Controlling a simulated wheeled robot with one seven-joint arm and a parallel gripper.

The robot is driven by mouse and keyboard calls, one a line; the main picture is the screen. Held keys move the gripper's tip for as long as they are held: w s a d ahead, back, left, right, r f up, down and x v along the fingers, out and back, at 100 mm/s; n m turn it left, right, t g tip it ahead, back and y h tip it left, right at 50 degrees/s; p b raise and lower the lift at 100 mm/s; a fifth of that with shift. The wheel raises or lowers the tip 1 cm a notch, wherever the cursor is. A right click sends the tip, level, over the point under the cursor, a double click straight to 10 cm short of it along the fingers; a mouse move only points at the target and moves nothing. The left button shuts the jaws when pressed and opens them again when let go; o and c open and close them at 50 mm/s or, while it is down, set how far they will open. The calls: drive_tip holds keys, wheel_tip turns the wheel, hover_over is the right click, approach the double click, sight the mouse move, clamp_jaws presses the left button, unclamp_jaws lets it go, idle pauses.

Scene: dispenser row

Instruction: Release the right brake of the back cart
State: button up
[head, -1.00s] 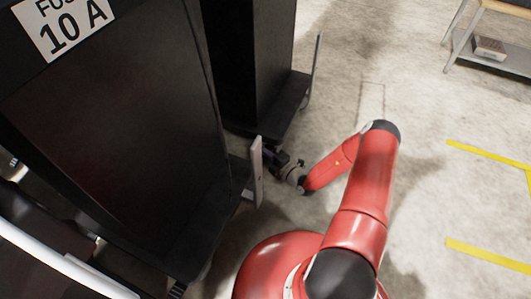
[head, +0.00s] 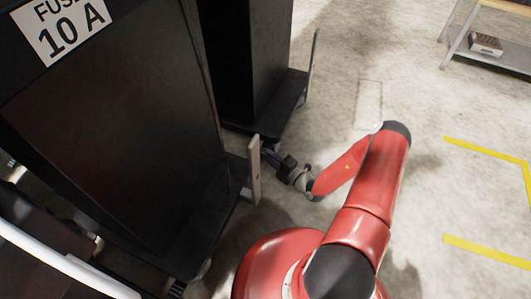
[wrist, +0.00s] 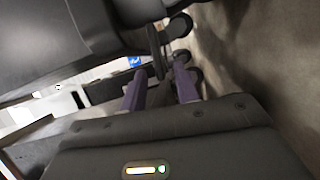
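The back cart (head: 245,60) is a tall black cabinet on a black base, behind a nearer cart. My gripper (head: 268,150) is low beside the back cart's near lower corner, at the gap between the two carts. In the wrist view my gripper (wrist: 156,82) has its two purple fingers apart, with nothing clearly held. A thin dark lever (wrist: 157,50), perhaps a brake pedal, hangs just beyond the fingertips, roughly in line with the gap. Dark caster wheels (wrist: 179,26) show beside it. I cannot tell whether a finger touches the lever, or the brake's state.
The front cart (head: 110,130), labelled "FUSE 10 A", stands close at left. Its upright pale post (head: 254,170) is just left of my gripper. Open concrete floor with yellow lines (head: 485,252) lies to the right. A bench (head: 500,65) with a box stands at the upper right.

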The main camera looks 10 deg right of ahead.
drive_tip(key=shift+v, duration=1.65)
